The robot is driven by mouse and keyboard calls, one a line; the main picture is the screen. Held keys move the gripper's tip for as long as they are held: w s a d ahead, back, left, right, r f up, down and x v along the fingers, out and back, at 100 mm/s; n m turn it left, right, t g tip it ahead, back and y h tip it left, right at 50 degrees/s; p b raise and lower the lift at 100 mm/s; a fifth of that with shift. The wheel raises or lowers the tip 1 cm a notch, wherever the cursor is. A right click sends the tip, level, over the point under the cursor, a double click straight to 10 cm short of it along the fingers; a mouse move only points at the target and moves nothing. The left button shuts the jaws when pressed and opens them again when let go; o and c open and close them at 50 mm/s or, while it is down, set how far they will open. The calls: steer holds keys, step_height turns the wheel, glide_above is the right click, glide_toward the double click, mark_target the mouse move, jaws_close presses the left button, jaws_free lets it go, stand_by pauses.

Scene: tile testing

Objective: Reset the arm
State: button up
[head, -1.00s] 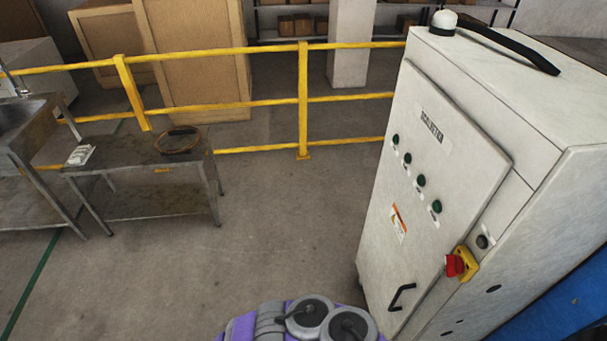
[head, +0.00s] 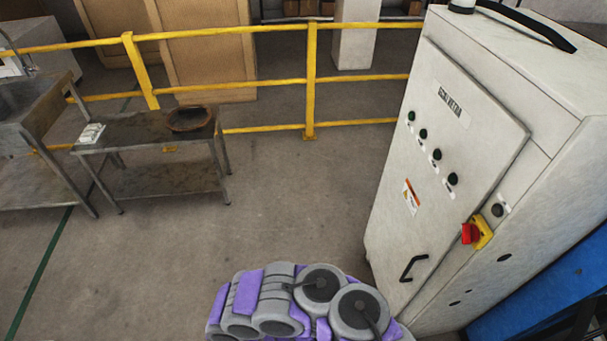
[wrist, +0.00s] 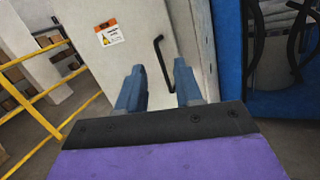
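My arm (head: 300,308), purple and grey, shows folded at the bottom of the head view, left of the cabinet's foot. My gripper is outside the head view. In the wrist view my gripper (wrist: 158,82) shows two blue fingers, apart and open, with nothing between them. The fingers point toward the cabinet door (wrist: 138,50) and its black handle (wrist: 163,58), which appears beyond them. I cannot tell the distance to the handle.
A white electrical cabinet (head: 445,170) with a red switch (head: 470,233) stands close on the right. A yellow railing (head: 312,80) runs across the back. A low metal table (head: 150,135) holds a brown round dish (head: 189,118). The floor (head: 200,250) between is clear.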

steer(key=w+d+r+m+g+h, duration=0.1)
steer(key=w+d+r+m+g, duration=0.1)
steer(key=d+r+m+g, duration=0.4)
steer(key=w+d+r+m+g+h, duration=0.2)
steer(key=r+m+g, duration=0.2)
steer(key=r, duration=0.5)
steer(key=s+d+r+m+g+y, duration=0.45)
steer(key=r+m+g, duration=0.3)
steer(key=r, duration=0.25)
steer(key=s+a+r+m+t+y, duration=0.2)
steer(key=s+a+r+t+y, duration=0.1)
steer(key=s+a+y, duration=0.3)
steer(key=s+a+r+m+t+y, duration=0.2)
steer(key=s+a+r+y, duration=0.4)
steer(key=s+y, duration=0.3)
steer(key=shift+s+r+m+t+y, duration=0.3)
steer(key=shift+s+m+t+y, duration=0.05)
steer(key=shift+t, duration=0.2)
